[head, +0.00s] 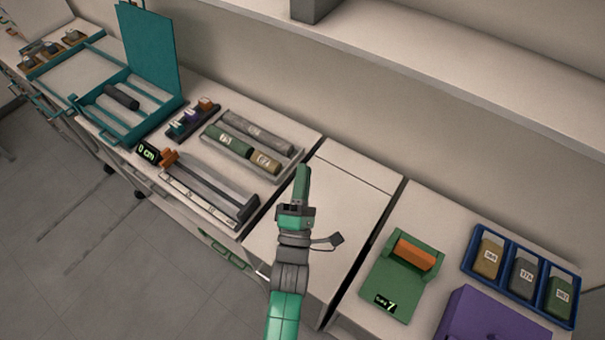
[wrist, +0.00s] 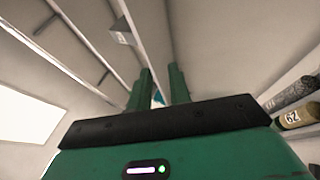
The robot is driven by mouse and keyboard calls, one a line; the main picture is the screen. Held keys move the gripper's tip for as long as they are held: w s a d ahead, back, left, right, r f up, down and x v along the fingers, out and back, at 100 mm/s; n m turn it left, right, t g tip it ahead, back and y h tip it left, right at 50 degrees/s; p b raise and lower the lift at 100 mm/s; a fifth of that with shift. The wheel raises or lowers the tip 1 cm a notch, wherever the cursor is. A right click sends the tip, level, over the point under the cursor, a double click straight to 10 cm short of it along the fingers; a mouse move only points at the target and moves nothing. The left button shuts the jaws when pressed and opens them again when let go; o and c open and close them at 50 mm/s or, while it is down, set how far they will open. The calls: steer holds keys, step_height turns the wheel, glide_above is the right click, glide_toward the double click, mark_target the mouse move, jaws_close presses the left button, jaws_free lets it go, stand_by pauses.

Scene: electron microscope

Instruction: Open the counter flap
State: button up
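The counter flap (head: 345,217) appears to be the plain pale panel between the two counters. It lies flat, level with them, with dark gaps along both sides and a seam near its back edge. My gripper (head: 302,170) is over the flap's left part in the head view, fingers pointing toward the back wall. I cannot tell whether it touches the panel. In the wrist view the two green fingers (wrist: 160,80) stand apart with nothing held between them. My arm hides part of the flap's left and front area.
On the left counter are a slide gauge (head: 210,188), a tray with cylinders (head: 292,172) and a teal open box (head: 160,120). On the right counter are a green scale (head: 400,285), a blue tray (head: 508,291) and a purple box (head: 485,320). A shelf (head: 420,60) overhangs behind.

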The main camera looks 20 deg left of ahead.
steer(key=shift+w, duration=0.1)
jaws_close()
stand_by(1.3)
jaws_free()
steer(key=v, duration=0.7)
steer(key=shift+s, duration=0.35)
steer(key=shift+d+f, duration=0.1)
steer(key=shift+f, duration=0.05)
